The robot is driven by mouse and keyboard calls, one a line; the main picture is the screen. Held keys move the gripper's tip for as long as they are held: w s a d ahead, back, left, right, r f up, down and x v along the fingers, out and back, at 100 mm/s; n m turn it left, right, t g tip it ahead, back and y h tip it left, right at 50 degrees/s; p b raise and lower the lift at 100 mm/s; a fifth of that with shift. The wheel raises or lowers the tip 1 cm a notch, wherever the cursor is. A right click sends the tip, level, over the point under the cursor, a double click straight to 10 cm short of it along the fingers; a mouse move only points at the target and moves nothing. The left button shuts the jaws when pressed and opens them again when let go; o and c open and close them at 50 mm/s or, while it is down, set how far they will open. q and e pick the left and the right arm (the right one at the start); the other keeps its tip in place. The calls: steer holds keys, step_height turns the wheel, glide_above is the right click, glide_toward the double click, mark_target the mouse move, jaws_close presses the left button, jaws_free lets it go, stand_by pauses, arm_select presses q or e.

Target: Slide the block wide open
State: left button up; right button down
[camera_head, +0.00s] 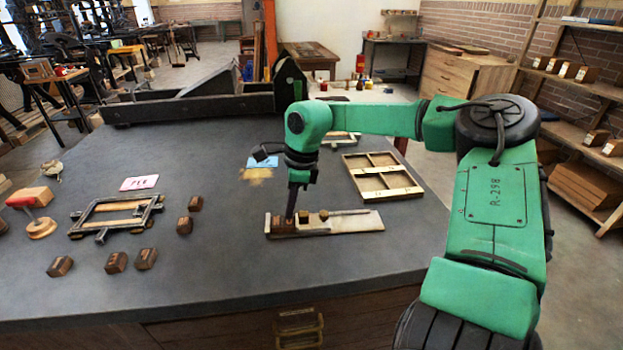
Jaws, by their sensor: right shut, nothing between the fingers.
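A pale flat tray (362,222) with a raised back rail lies on the dark table, right of its middle. Dark wooden type blocks (282,227) sit at its left end. A sliding block with small brass-coloured knobs (324,216) stands just right of them, toward the left part of the tray. My right gripper (290,217) points straight down at the tray's left end, with shut fingers and nothing between them. Its tip is close to the dark blocks and left of the knobs; whether it touches is too small to tell. My left gripper is out of view.
A divided wooden case (382,194) lies behind the tray to the right. The table in front of the tray is clear.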

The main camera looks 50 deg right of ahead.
mark_target(268, 222)
steer(key=shift+w+a+f+b, duration=0.15)
steer(key=shift+w+a+b, duration=0.15)
steer(key=shift+b, duration=0.2)
steer(key=shift+w+a+b, duration=0.45)
steer(key=shift+a, duration=0.1)
steer(key=shift+w+a+b, duration=0.45)
steer(key=shift+w+a, duration=0.35)
steer(key=shift+a, duration=0.1)
steer(key=shift+w+a+b, duration=0.35)
steer(key=shift+w+a, duration=0.7)
steer(key=shift+a, duration=0.2)
steer(key=shift+w+a, duration=0.85)
steer(key=shift+a, duration=0.1)
